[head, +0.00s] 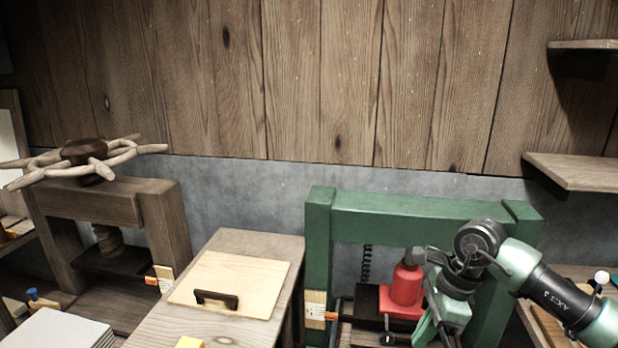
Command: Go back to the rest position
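My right arm comes in from the right in the head view. Its gripper (438,322) points down in front of the green press frame (420,205), close to the right of the red jack (407,285). The fingers are partly cut off by the bottom edge and seen at an angle, so I cannot tell whether they are open, or whether they touch anything. My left arm and gripper are not in view.
A wooden press (160,215) with a spoked handwheel (85,158) stands at the left. Between the presses is a bench with a pale handled board (230,282). Shelves (580,170) jut out at the right. The wall above the presses is clear.

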